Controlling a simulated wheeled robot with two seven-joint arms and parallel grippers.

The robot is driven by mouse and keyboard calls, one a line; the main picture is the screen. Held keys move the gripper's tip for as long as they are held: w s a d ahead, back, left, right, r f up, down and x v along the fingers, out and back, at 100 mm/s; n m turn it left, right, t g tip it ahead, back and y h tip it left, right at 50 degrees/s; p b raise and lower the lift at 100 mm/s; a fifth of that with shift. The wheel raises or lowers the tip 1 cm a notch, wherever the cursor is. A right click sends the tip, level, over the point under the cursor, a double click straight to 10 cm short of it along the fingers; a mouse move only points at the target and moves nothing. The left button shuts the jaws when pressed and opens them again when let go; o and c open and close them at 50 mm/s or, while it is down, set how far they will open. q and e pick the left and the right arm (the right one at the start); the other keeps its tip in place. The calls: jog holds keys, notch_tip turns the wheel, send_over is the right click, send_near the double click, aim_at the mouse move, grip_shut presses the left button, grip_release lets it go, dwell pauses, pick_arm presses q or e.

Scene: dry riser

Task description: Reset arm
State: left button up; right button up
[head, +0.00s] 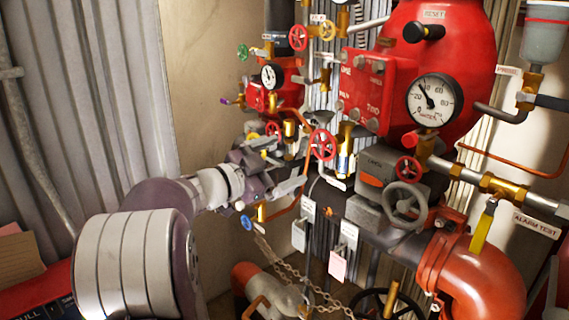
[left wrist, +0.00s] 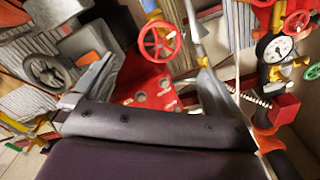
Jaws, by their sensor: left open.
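My left arm comes in from the left, and its gripper (head: 284,166) is open and empty in front of the pipework. In the left wrist view the two fingers of this gripper (left wrist: 155,66) stand wide apart, with a red plate (left wrist: 150,92) and a red handwheel (left wrist: 159,41) showing beyond them. A black knob (head: 424,32) under a RESET label (head: 433,14) sits on the upper part of the large red valve body (head: 470,55), up and to the right of the gripper and well apart from it. My right gripper is not in view.
A pressure gauge (head: 434,101), a grey handwheel (head: 404,204) and a red handwheel (head: 323,145) crowd the area right of the gripper. A chain (head: 290,270) hangs below. Corrugated wall (head: 90,90) stands at left. Open room lies above my left arm.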

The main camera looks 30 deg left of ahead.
aim_at(242, 207)
pick_arm(q)
jog(key=shift+s, duration=0.1)
